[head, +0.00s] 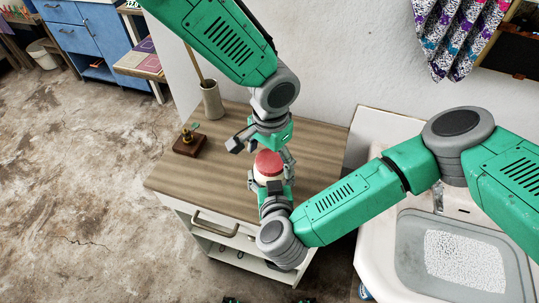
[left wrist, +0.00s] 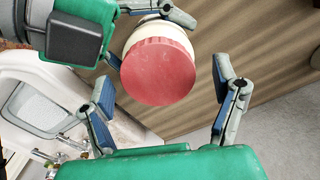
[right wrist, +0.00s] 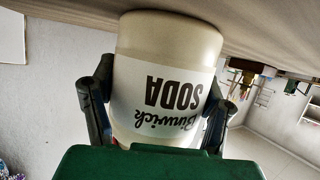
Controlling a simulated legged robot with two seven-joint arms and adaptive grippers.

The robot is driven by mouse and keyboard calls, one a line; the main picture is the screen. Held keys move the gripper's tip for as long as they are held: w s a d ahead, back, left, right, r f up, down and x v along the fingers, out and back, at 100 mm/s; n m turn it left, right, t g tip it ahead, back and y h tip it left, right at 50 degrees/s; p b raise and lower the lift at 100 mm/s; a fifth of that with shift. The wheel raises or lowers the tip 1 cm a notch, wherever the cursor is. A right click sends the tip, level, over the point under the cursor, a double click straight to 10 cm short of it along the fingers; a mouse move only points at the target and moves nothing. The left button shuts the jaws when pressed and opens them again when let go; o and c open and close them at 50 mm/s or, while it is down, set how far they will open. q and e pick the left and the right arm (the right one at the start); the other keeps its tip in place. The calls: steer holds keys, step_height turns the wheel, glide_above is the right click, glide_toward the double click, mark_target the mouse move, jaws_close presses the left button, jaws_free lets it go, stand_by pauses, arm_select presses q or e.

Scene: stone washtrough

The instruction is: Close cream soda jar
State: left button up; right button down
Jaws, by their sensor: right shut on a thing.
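The cream soda jar (head: 267,178) stands near the front right of the wooden counter top. Its red lid (head: 268,160) sits on its mouth; the lid also shows in the left wrist view (left wrist: 158,72). I cannot tell whether it is tight. My right gripper (head: 272,188) is shut around the jar body; in the right wrist view the cream jar (right wrist: 165,75) with its SODA label is between the fingers. My left gripper (head: 262,148) is open just behind and above the lid. In the left wrist view its fingers (left wrist: 163,88) are spread wide, apart from the lid.
A small brown block with a green and gold piece (head: 189,143) stands at the counter's left. A grey vase (head: 212,101) with a stick is at the back left. A white washtrough (head: 376,222) stands to the right. The counter's left front (head: 205,185) is clear.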

arm_select(q)
step_height(320, 180, up, 12)
stand_by(0.6)
arm_select(e)
steer(key=shift+c, duration=0.8)
jaws_free()
steer(key=v, duration=1.2)
arm_select(q)
steer(key=shift+a, duration=0.1)
